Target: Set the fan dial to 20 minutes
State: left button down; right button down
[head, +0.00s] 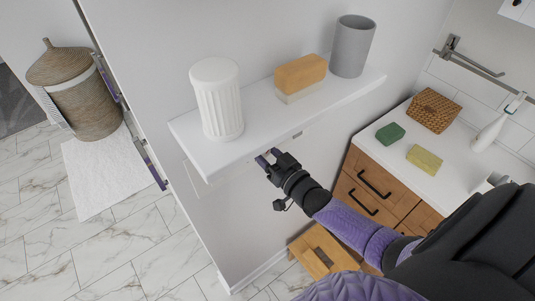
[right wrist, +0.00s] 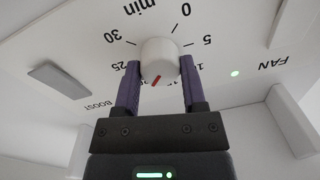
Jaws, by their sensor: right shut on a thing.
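In the right wrist view a white round dial knob (right wrist: 159,61) with a red pointer line sits on a white panel with upside-down minute marks. My right gripper (right wrist: 159,75) is shut on the knob, one purple finger on each side. The red line points down and slightly left, between the 10 side and the 25. The marks around its tip are partly hidden by knob and fingers, so the exact number cannot be read. In the head view my right gripper (head: 268,158) reaches below the white wall shelf (head: 185,128). The knob cannot be made out there. My left gripper is not in view.
The panel carries a grey BOOST button (right wrist: 58,79) and a lit green light (right wrist: 235,73). A wooden stool (head: 322,252) stands below.

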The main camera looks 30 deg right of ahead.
jog(key=shift+f, duration=0.1)
jog(key=shift+c, duration=0.7)
grip_release()
jog(key=s+d, duration=0.1)
jog(key=s, duration=0.9)
jog(key=shift+p, duration=0.4)
jog(key=shift+d, duration=0.1)
jog(key=s+a+f+n+g+h+b, duration=0.1)
jog(key=s+f+g+b, duration=0.4)
jog(key=f, duration=0.9)
jog(key=s+a+f+g+b, duration=0.25)
jog(key=s+f+b, duration=0.35)
jog(key=f, duration=0.7)
jog(key=s+a+f+n+g+h+b, duration=0.1)
jog(key=s+f+g+b, duration=0.45)
jog(key=f, duration=0.85)
jog(key=s+a+f+n+g+b, duration=0.1)
jog(key=s+a+f+g+b, duration=0.2)
jog(key=s+f, duration=0.5)
jog(key=s+g+b, duration=0.1)
jog(key=s+b, duration=0.1)
jog(key=s, duration=0.2)
jog(key=shift+a+n, duration=0.2)
jog(key=shift+n, duration=0.1)
